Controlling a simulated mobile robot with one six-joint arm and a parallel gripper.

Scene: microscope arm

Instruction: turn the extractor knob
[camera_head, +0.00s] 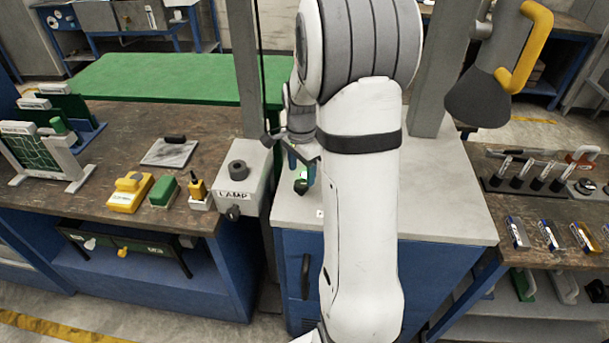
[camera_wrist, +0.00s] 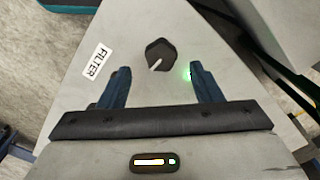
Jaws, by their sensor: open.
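In the wrist view a dark, many-sided knob (camera_wrist: 160,55) with a white pointer line stands on a pale grey surface. In the head view my gripper (camera_head: 302,168) points down over the grey cabinet top (camera_head: 430,205), partly hidden by my arm. A small dark shape with green is below the fingers; its details are unclear.
A grey box (camera_head: 255,190) labelled LAMP, with a dark knob, stands left of my gripper. A yellow-handled hood (camera_head: 490,85) hangs at the upper right. The workbench (camera_head: 110,150) at left holds several small items. The cabinet top's right part is clear.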

